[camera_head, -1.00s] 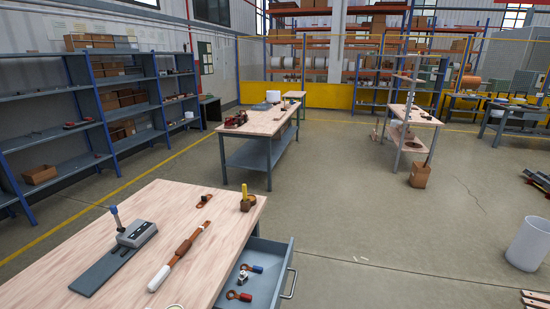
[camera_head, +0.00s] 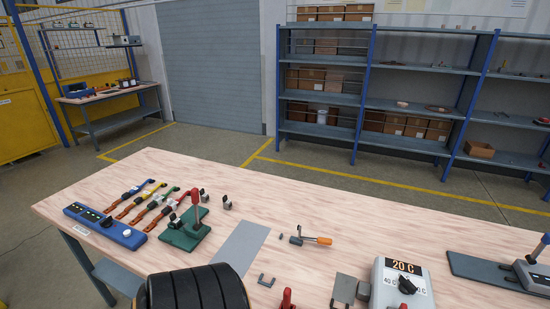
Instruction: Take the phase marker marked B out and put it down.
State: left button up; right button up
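I cannot make out a marker with the letter B. Several orange-brown strips with coloured ends, one of them blue (camera_head: 137,187), lie side by side on the left part of the wooden bench (camera_head: 330,210). Their ends meet a blue box (camera_head: 104,227) with dark sockets. I cannot read any lettering on them. A small dark clip-like piece (camera_head: 227,202) stands to their right. Neither of my grippers is in view.
A green base with a red handle (camera_head: 195,208) stands beside the strips. A black ribbed cylinder (camera_head: 197,289) fills the bottom foreground. A grey box marked 20 C (camera_head: 402,284) is at right. Bare wood lies along the bench's back edge. Shelves (camera_head: 400,102) stand behind.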

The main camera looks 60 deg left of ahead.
aim_at(156, 198)
jog(key=u, duration=3.05)
jog(key=i+j, duration=0.1)
jog(key=j, duration=0.35)
jog(key=i+j, duration=0.15)
jog(key=j, duration=0.3)
jog(key=i+j, duration=0.1)
jog(key=j, duration=0.35)
jog(key=i+j+z, duration=0.1)
jog(key=j, duration=0.35)
jog(key=i+j, duration=0.1)
jog(key=j, duration=0.35)
